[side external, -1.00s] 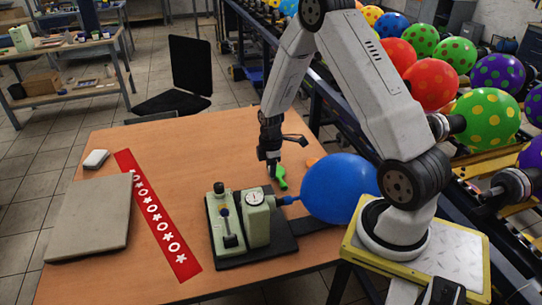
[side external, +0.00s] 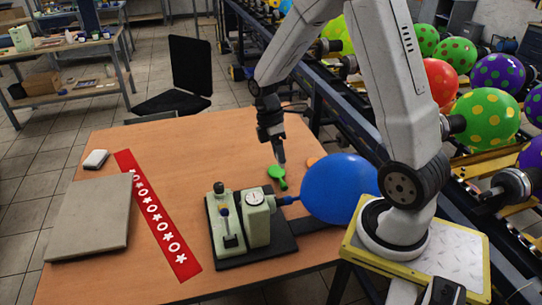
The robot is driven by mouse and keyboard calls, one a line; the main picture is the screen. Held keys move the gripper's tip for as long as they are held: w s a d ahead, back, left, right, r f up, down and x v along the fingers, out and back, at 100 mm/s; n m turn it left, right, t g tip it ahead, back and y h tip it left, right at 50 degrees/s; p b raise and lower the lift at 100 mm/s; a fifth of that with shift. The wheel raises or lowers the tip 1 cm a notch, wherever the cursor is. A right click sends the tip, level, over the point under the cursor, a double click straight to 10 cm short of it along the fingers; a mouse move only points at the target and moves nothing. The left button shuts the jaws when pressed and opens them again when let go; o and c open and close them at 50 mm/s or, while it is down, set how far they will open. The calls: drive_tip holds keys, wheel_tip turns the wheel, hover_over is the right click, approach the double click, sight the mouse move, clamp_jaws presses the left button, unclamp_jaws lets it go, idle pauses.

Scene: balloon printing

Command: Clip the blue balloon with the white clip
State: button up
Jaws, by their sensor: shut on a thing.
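The inflated blue balloon (side external: 340,189) sits at the right side of the table, its neck on the nozzle of the green machine (side external: 257,217). My gripper (side external: 281,162) points down just behind the nozzle, left of the balloon. It is shut on a small green clip (side external: 275,172), close above the tabletop. Whether the clip touches the table I cannot tell. The clip is apart from the balloon. I see no clip that is clearly white. A small orange piece (side external: 311,161) shows partly behind the balloon.
A red strip with white shapes (side external: 160,222) and a grey slab (side external: 92,217) lie on the left of the table (side external: 160,143), with a small white block (side external: 95,159) behind. A conveyor with several dotted balloons (side external: 485,120) runs behind my arm. The table's back middle is clear.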

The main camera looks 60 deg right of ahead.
drive_tip(key=shift+s+f, duration=0.1)
drive_tip(key=shift+f, duration=0.15)
drive_tip(key=s+d+x, duration=0.1)
drive_tip(key=x, duration=0.7)
drive_tip(key=shift+f, duration=0.2)
idle(1.5)
drive_tip(key=shift+x, duration=1.55)
idle(1.8)
drive_tip(key=o, duration=1.1)
drive_tip(key=shift+a, duration=0.1)
drive_tip(key=shift+c, duration=0.2)
drive_tip(key=shift+r, duration=0.1)
drive_tip(key=v, duration=0.9)
